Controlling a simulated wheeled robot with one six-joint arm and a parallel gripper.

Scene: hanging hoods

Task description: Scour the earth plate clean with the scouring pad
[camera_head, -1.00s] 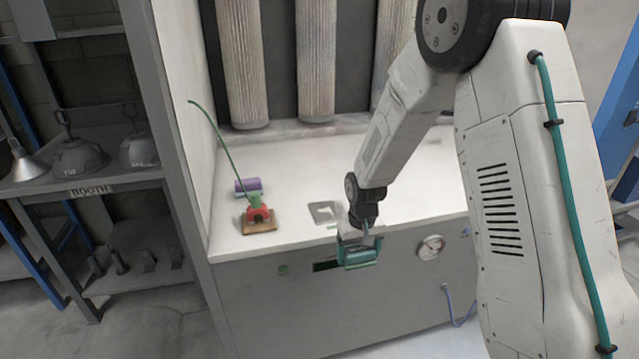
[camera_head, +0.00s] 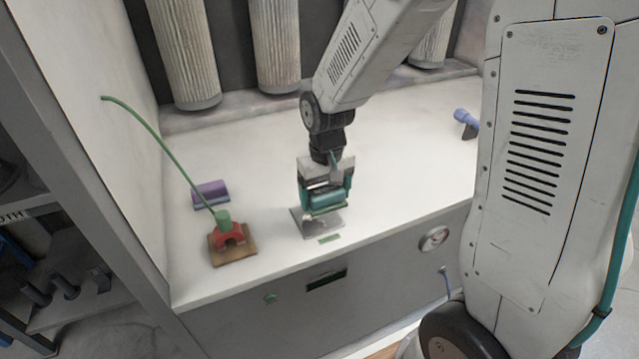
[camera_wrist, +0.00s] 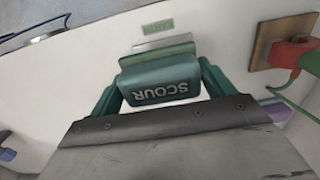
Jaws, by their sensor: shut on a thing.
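My gripper (camera_head: 325,187) is shut on a teal block marked SCOUR, the scouring pad (camera_head: 324,204). In the wrist view the pad (camera_wrist: 160,82) sits between the teal fingers, with a lighter green layer along its underside. The earth plate (camera_head: 303,229) is a thin grey metal plate lying on the white bench near its front edge. The pad is over the plate and hides much of it; I cannot tell whether they touch. A strip of the plate (camera_wrist: 165,43) shows past the pad in the wrist view. Any dirt on it is not clear.
A red clamp (camera_head: 228,236) with a green cable sits on a brown block (camera_head: 233,256) to the left. A purple block (camera_head: 210,193) lies behind it. A blue tool (camera_head: 465,122) is at the back right. A small green label (camera_head: 330,239) lies in front of the plate.

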